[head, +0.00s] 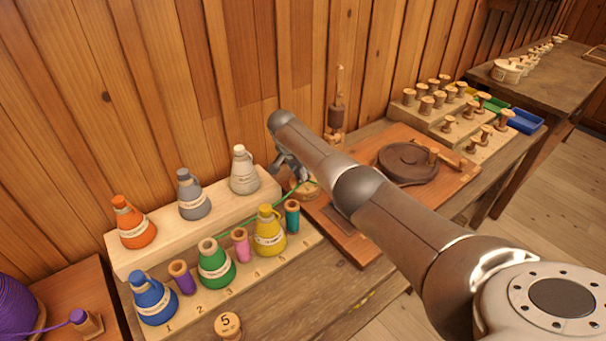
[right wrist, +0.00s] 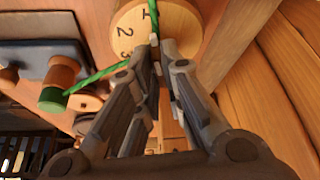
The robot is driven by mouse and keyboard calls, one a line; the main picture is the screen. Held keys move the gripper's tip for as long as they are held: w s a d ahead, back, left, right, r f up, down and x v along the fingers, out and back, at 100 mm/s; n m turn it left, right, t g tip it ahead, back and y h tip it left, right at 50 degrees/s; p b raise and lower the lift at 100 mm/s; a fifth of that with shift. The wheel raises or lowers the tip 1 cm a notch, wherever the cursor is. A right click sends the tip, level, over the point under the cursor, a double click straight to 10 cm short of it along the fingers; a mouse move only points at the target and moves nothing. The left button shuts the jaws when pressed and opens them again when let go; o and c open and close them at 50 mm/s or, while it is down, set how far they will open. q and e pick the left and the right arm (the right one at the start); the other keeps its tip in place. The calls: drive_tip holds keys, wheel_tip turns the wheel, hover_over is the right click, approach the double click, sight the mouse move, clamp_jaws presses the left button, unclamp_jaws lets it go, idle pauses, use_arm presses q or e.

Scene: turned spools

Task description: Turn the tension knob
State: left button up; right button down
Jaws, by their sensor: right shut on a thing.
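The tension knob appears to be the pale round wooden piece with numbers on its face (right wrist: 178,28), at the top of the right wrist view. In the head view, a round wooden piece (head: 304,188) sits beside the board, partly behind my arm. My right gripper (right wrist: 156,48) is nearly closed in front of the numbered face. A green thread (right wrist: 95,78) runs from the left to its fingertips, bends there and continues up across the face. The grip seems to be on this thread; the fingertips hide the exact contact. My left gripper is not in view.
Cone spools such as the green one (head: 214,265) stand left of the gripper, several on a stepped wooden rack (head: 135,255). A brown disc (head: 408,160) lies on the reddish board. Small spools fill a rack (head: 428,112) at the back right.

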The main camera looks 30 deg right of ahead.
drive_tip(key=shift+w+m, duration=0.1)
drive_tip(key=shift+m, duration=0.3)
drive_tip(key=c, duration=1.6)
unclamp_jaws()
drive_tip(key=shift+o, duration=0.2)
drive_tip(key=v, duration=1.2)
drive_tip(key=shift+a, duration=0.15)
